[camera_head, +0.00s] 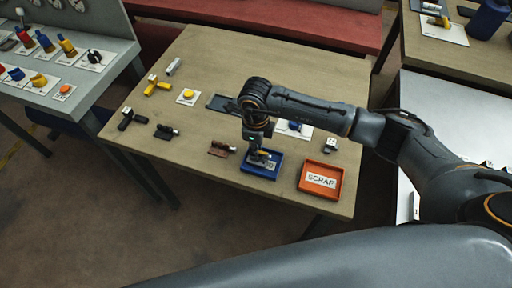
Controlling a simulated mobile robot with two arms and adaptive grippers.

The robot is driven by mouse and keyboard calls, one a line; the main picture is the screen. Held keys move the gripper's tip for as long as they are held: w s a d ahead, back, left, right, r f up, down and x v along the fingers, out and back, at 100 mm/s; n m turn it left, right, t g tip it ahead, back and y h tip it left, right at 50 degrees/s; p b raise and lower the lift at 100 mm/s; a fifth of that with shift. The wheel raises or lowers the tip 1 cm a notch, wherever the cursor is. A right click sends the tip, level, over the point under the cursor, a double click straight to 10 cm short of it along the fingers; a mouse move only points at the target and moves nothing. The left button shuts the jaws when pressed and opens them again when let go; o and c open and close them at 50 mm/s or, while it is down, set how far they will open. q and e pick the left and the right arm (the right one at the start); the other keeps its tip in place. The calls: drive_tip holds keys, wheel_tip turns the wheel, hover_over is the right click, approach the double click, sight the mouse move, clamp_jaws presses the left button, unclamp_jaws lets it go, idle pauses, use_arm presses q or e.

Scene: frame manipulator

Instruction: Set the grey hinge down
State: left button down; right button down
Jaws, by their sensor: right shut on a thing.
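My right gripper (260,158) points down over the blue tray (247,170) near the front edge of the wooden table. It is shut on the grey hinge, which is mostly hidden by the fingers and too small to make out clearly. Whether the hinge touches the tray floor cannot be told. A pale label shows inside the tray beside the fingers. My left gripper is not in view.
An orange tray (310,191) marked SCRAP stands right of the blue tray. A reddish-brown part (221,149) lies to its left. Dark parts (166,131), a yellow part (157,86) and a yellow button (188,95) lie further left. Bare tabletop shows at the back right.

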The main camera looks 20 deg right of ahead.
drive_tip(key=shift+f, duration=0.75)
drive_tip(key=c, duration=1.6)
unclamp_jaws()
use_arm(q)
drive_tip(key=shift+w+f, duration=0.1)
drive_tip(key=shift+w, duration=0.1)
